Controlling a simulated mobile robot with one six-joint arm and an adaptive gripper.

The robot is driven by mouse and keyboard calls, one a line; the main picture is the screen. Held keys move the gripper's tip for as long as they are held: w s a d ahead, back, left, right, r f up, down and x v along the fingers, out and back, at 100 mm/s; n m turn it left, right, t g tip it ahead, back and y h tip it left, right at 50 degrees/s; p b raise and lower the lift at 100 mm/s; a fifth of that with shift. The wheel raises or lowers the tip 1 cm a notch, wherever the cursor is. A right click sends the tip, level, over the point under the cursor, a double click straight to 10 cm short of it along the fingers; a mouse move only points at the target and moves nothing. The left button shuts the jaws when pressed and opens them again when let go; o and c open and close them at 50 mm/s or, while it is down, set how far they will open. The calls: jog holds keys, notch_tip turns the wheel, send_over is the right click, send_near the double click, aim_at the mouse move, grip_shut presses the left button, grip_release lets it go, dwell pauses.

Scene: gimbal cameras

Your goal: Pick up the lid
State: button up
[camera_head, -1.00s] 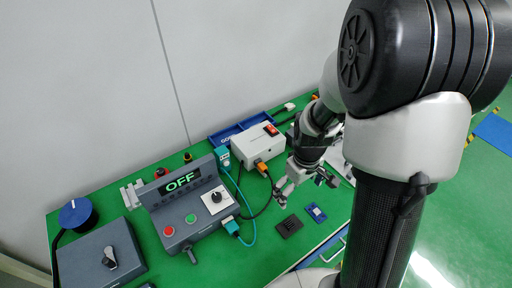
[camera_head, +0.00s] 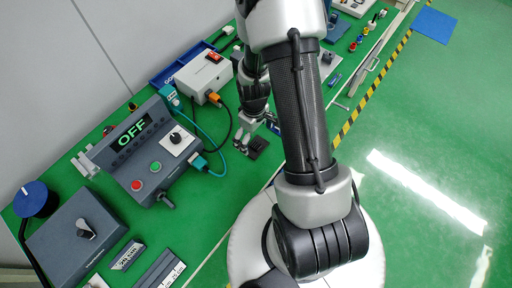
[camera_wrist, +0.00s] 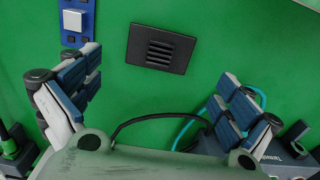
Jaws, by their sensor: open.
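The lid appears to be a flat black square plate with slots (camera_wrist: 161,49), lying on the green table. In the wrist view it sits at upper middle, beyond the open fingers and between their lines. In the head view the black plate (camera_head: 258,147) is partly hidden beside my gripper (camera_head: 244,144). My gripper (camera_wrist: 158,84) is open with nothing between its fingers. The plate is apart from both fingers in the wrist view. I cannot tell the exact height of the fingers above the table.
A blue part with a white square (camera_wrist: 75,21) lies left of the plate in the wrist view. Black and teal cables (camera_wrist: 160,118) run near the fingers. A control box reading OFF (camera_head: 133,132) and a white box with a red switch (camera_head: 203,76) stand left of my gripper.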

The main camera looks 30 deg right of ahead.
aim_at(256, 146)
jog(key=f, duration=0.1)
jog(key=f+b, duration=0.1)
jog(key=f, duration=0.1)
jog(key=f+b, duration=0.1)
jog(key=shift+s+d+f, duration=0.15)
jog(key=shift+s+d, duration=0.05)
jog(key=shift+s, duration=0.15)
jog(key=shift+w+f, duration=0.1)
jog(key=shift+f, duration=0.4)
jog(key=shift+r, duration=0.1)
jog(key=c, duration=1)
jog(key=shift+s+a, duration=0.1)
jog(key=shift+s, duration=0.1)
jog(key=c, duration=0.9)
jog(key=shift+c, duration=1.2)
